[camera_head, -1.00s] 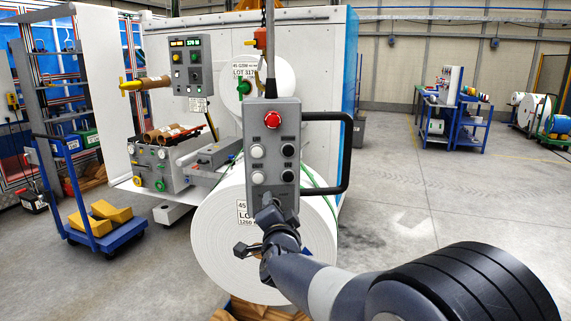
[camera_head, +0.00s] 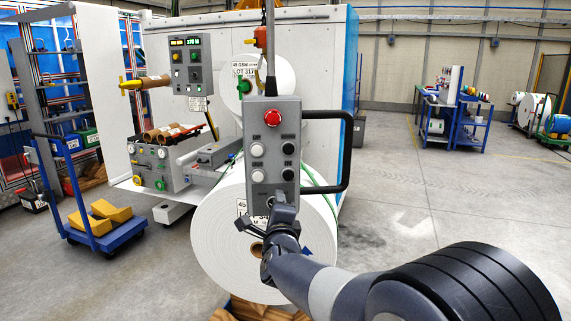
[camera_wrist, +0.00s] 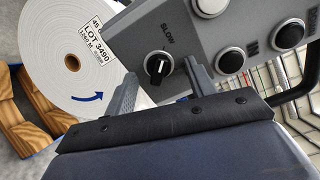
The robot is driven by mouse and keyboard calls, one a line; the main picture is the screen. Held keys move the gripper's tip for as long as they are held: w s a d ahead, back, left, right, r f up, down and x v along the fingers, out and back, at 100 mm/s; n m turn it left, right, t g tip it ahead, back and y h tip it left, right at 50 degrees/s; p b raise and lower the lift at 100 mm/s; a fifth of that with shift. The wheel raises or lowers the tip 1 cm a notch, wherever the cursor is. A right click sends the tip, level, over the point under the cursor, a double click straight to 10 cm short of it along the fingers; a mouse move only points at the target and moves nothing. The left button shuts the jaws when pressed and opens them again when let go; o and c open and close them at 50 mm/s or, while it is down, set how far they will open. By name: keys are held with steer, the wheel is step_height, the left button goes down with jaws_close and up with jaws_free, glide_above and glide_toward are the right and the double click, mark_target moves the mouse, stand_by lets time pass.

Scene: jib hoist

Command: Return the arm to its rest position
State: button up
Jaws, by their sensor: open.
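My arm reaches in from the lower right in the head view. My gripper (camera_head: 264,221) is at the lower end of the grey hanging control pendant (camera_head: 272,112). In the wrist view my gripper (camera_wrist: 160,84) is open, its two fingers apart with nothing held between them. A black selector knob (camera_wrist: 159,66) marked SLOW shows on the pendant face just beyond the gap; I cannot tell the exact distance. The pendant has a red stop button (camera_head: 272,119), pale and black buttons, and a black side handle (camera_head: 347,152). My gripper hides part of its bottom edge.
A large white roll (camera_head: 215,240) is close behind the pendant and gripper; it also fills the wrist view's left (camera_wrist: 45,60). A white machine (camera_head: 318,60) stands behind. A blue cart (camera_head: 104,238) with yellow wedges is at left. Open floor (camera_head: 450,205) lies right.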

steer(key=m+p, duration=0.4)
steer(key=m, duration=0.2)
steer(key=shift+a+f, duration=0.1)
stand_by(0.4)
steer(key=shift+f, duration=0.15)
